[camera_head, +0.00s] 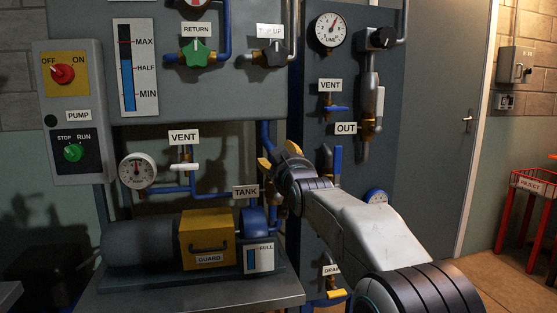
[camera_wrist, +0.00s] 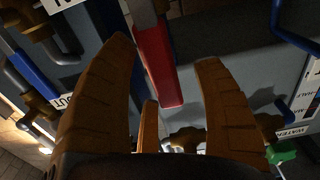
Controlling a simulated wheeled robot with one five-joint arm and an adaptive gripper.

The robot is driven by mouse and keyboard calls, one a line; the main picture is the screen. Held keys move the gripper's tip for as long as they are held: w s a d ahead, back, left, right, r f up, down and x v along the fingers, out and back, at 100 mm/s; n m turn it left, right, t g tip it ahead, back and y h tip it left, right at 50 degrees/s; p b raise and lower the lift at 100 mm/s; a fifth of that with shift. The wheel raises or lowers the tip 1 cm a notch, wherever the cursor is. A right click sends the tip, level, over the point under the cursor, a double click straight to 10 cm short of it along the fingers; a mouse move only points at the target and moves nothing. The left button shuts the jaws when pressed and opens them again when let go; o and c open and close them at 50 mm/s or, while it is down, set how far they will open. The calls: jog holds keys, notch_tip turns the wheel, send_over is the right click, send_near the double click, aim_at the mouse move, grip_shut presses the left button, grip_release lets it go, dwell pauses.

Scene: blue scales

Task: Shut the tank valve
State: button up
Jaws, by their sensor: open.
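The TANK label (camera_head: 245,191) is on a plate left of my wrist in the head view. The tank valve itself is mostly hidden behind my gripper and wrist there. My gripper (camera_head: 277,158) is just above and right of the label, with its orange fingers spread. In the wrist view my gripper (camera_wrist: 168,75) is open. A red-sleeved lever (camera_wrist: 154,65) on a grey stem shows between its fingers, nearer the left one. I cannot tell whether a finger touches it. It seems to be the tank valve's lever; its pivot is out of that view.
Blue pipes (camera_head: 265,137) run close to my gripper. A VENT valve with a white handle (camera_head: 184,167) is to the left, and a blue lever (camera_head: 337,163) is to the right. The yellow guard box (camera_head: 207,232) and pump sit below.

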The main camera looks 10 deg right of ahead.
jog(key=shift+r, duration=0.1)
grip_shut()
dwell(0.6)
